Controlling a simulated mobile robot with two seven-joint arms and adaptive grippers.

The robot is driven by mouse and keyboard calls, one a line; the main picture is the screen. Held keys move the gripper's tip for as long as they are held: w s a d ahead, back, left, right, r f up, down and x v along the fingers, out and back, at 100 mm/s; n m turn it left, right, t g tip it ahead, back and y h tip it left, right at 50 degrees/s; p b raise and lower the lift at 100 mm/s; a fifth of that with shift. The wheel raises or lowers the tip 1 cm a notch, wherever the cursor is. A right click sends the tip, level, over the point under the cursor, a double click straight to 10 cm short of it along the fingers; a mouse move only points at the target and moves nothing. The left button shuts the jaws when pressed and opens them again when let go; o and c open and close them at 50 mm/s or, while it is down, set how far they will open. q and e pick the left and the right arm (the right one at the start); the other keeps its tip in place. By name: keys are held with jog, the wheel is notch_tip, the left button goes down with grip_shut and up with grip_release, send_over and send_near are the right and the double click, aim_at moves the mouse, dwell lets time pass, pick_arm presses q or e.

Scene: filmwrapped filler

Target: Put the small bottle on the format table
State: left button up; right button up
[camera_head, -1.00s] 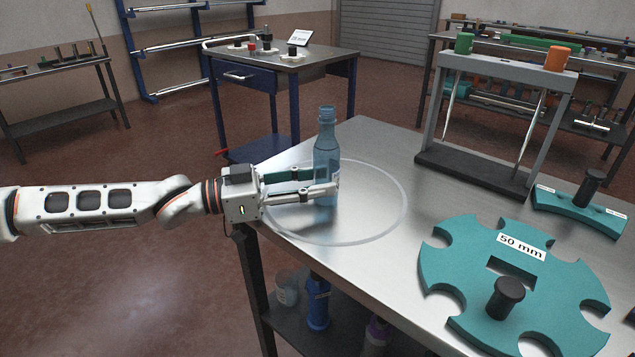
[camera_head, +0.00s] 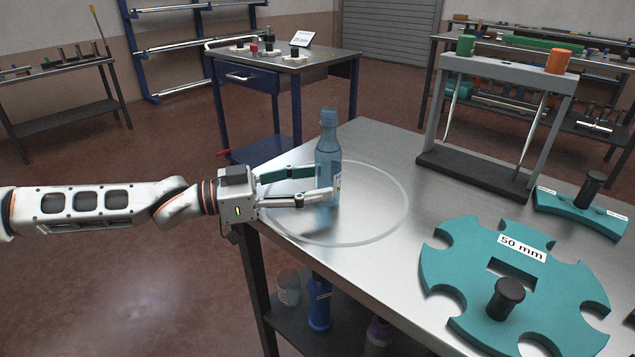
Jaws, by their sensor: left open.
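The small bottle (camera_head: 328,160) is blue, translucent and upright. It stands on the metal format table (camera_head: 385,150), inside a pale ring (camera_head: 390,232) marked on the tabletop. My left gripper (camera_head: 325,183) comes in from the left at the table's edge. Its fingers are open, with the tips beside the lower part of the bottle; the near finger crosses in front of it. I cannot tell whether either finger touches the bottle. My right gripper is not in view.
A teal star-shaped plate (camera_head: 465,265) marked 50 mm lies at the right front of the table. A teal curved piece (camera_head: 575,212) and a grey frame (camera_head: 505,72) stand behind it. Containers, including a blue bottle (camera_head: 319,305), sit on the shelf below. A blue cart (camera_head: 258,110) stands behind.

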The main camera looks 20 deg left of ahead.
pick_arm(q)
jog(key=p+v, duration=0.1)
jog(key=v, duration=1)
jog(key=shift+d+r, duration=0.1)
